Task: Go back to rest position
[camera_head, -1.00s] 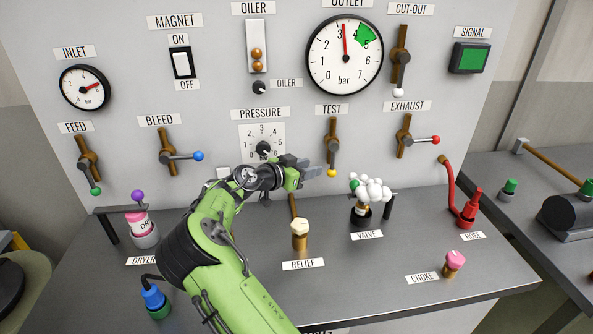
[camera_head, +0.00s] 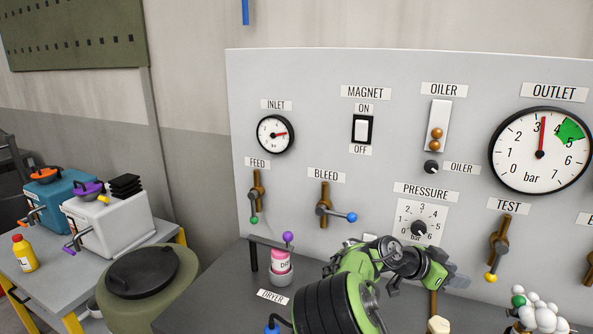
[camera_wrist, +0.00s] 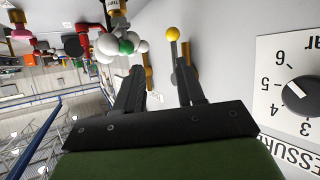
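My gripper (camera_head: 455,281) is at the end of my green arm, low in front of the grey panel, just below the pressure dial (camera_head: 419,228). In the wrist view, the two dark fingers of my gripper (camera_wrist: 160,83) stand apart with nothing between them. The yellow-tipped test lever (camera_head: 497,250) is to the right of the gripper in the head view. It also shows just beyond the fingers in the wrist view (camera_wrist: 173,36), apart from them as far as I can see.
The dryer (camera_head: 281,267) stands on the bench left of my arm. The bleed lever (camera_head: 335,213) and feed lever (camera_head: 255,200) are on the panel. The white foam-like cluster (camera_head: 541,314) is at lower right. A side table at left holds a white box (camera_head: 113,222) and yellow bottle (camera_head: 25,253).

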